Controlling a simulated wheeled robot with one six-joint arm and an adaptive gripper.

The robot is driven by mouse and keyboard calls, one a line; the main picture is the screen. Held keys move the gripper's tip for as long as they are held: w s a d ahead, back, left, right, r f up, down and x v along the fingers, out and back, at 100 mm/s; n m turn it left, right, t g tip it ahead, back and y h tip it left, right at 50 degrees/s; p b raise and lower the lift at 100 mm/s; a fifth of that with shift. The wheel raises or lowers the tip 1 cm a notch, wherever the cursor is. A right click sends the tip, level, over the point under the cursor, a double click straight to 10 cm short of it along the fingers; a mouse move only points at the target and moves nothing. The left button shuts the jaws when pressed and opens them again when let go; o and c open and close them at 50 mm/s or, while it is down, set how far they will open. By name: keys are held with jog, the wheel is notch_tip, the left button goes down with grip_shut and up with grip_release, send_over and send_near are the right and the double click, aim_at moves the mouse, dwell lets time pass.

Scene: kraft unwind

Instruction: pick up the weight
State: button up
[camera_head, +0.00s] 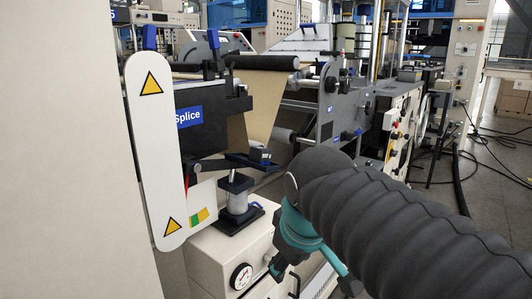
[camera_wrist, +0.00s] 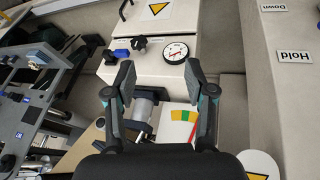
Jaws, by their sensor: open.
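A small dark block (camera_head: 260,155) with a pale face, which may be the weight, sits at the end of a dark lever arm in the head view. Below it stands a silver cylinder (camera_head: 237,202) with a black top and base, on a cream cabinet. I cannot make out the block in the wrist view; the cylinder (camera_wrist: 143,109) shows there between and beyond my fingers. My gripper (camera_wrist: 160,78) is open, its two dark pads apart with nothing between them. In the head view my gripper (camera_head: 312,277) points down in front of the cabinet, right of and below the block.
The cream cabinet (camera_head: 233,250) carries a pressure gauge (camera_head: 241,276). A white guard plate (camera_head: 152,155) with warning triangles stands at the left. A kraft web (camera_head: 262,103) runs over rollers behind. A grey machine frame (camera_head: 345,105) stands beyond.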

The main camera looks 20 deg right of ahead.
jog(key=w+r+n+g+h, duration=0.1)
jog(key=w+r+n+h, duration=0.1)
jog(key=w+r+n, duration=0.95)
jog(key=n+g+h+p, duration=0.1)
jog(key=n+g+p, duration=0.1)
jog(key=n, duration=0.6)
send_near(259, 148)
jog(key=shift+t, duration=0.3)
jog(key=x, duration=1.1)
jog(key=shift+s, duration=0.3)
grip_shut()
